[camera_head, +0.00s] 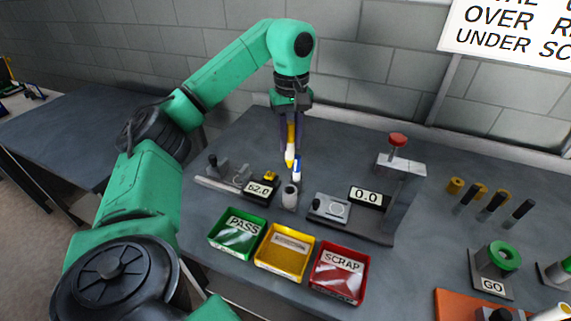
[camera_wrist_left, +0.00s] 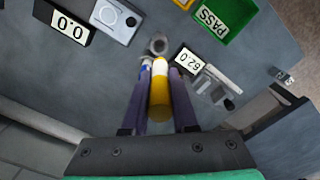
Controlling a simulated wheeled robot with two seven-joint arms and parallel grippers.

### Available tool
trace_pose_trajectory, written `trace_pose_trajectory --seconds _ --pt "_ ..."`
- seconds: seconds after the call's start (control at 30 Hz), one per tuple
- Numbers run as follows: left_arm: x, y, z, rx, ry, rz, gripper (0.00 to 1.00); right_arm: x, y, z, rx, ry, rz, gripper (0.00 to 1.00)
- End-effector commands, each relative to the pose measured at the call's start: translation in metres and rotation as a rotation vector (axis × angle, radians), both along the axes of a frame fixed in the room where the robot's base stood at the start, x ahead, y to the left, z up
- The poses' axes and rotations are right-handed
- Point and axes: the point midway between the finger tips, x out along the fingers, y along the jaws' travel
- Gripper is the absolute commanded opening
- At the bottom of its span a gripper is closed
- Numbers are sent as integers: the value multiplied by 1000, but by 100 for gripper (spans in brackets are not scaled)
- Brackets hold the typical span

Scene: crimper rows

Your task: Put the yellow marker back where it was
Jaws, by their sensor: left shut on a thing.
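The yellow marker (camera_head: 291,135), with a white lower part and a yellow tip pointing down, is held nearly upright in my left gripper (camera_head: 291,143) above the bench. It also shows in the left wrist view (camera_wrist_left: 160,92) between the two dark fingers (camera_wrist_left: 160,100). Below it stands a small grey cup (camera_head: 290,196), also visible in the left wrist view (camera_wrist_left: 158,44). A blue-and-white marker (camera_head: 296,170) is just beside the yellow tip and seems to stand in the cup; its lower end is not clear. The yellow marker's tip is above the cup's rim. My right gripper is out of view.
Green PASS (camera_head: 226,250), yellow (camera_head: 265,261) and red SCRAP (camera_head: 325,286) bins line the front edge. A caliper-like gauge with a 62.0 display (camera_head: 258,190) is left of the cup. A press stand (camera_head: 408,190) with a 0.0 display is right.

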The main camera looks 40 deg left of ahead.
Motion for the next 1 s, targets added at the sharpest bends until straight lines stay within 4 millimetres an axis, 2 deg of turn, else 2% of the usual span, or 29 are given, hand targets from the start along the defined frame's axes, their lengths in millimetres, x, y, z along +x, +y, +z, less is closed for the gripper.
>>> trace_pose_trajectory --seconds 0.03,0.2,0.27,0.3,0.37,0.6,0.93,0.97,1.0 --pt "0 0 -32 -1 5 -2 0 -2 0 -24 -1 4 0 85" --pt "0 -1 -80 -2 3 -3 0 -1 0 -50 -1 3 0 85" --pt "0 -1 -91 -1 3 -3 0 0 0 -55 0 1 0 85" --pt "0 0 -90 2 3 -2 0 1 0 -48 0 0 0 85" --pt "0 0 -96 1 2 -2 0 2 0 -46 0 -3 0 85" --pt "0 0 -134 1 1 -3 0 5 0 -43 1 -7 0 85" --pt "0 0 -140 0 -1 -3 0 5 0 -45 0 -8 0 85" --pt "0 0 -139 0 -1 -3 34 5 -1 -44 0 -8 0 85" --pt "0 0 -139 0 -1 -3 49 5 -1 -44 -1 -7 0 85"
